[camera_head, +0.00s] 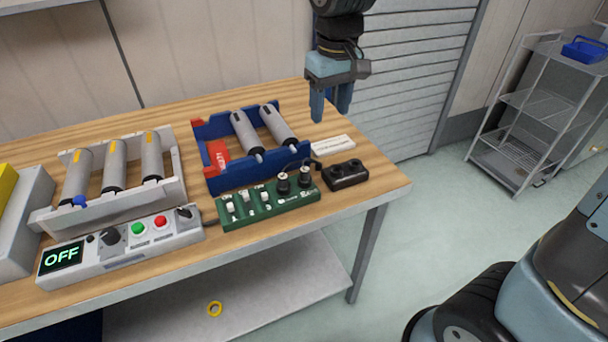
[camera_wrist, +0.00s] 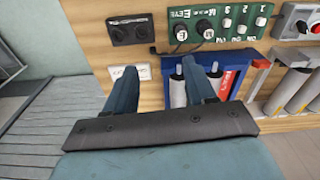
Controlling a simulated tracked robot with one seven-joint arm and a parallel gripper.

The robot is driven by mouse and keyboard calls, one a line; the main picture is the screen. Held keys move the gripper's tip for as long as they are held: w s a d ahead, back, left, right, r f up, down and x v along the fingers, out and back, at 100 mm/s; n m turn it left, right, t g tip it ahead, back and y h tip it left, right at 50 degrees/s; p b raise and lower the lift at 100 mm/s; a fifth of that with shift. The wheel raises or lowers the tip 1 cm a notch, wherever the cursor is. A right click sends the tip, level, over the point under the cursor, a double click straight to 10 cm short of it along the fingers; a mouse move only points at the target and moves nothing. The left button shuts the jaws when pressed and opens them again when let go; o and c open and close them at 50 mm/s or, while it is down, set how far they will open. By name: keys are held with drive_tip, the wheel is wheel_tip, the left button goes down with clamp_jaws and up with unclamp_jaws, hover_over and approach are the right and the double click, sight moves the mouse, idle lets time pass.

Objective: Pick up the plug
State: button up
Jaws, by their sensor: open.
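A green panel (camera_head: 262,211) with several white switches lies near the table's right front. Two round black plug-like pieces with pale tops, a left one (camera_head: 283,184) and a right one (camera_head: 304,179), stand upright on its right end. They also show in the wrist view, as a left one (camera_wrist: 180,33) and a right one (camera_wrist: 205,27). A dark cable runs beside them. I cannot tell which is the plug. A black two-hole socket block (camera_head: 346,174) lies right of the panel. My gripper (camera_head: 331,106) is open and empty, pointing down above the table, behind the panel; its fingers show in the wrist view (camera_wrist: 164,75).
A blue and red holder (camera_head: 240,178) with two grey cylinders stands behind the panel. A white label block (camera_head: 332,145) lies right of it. A grey control box (camera_head: 122,248) reading OFF and a white cylinder rack (camera_head: 131,207) are at left. The table's right edge is close.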

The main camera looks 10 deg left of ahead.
drive_tip(key=n, duration=0.1)
hover_over(305, 169)
wheel_tip(305, 169, down, 2)
wheel_tip(305, 169, down, 14)
drive_tip(key=shift+a+f, duration=0.1)
idle(0.5)
drive_tip(key=shift+c, duration=0.3)
clamp_jaws()
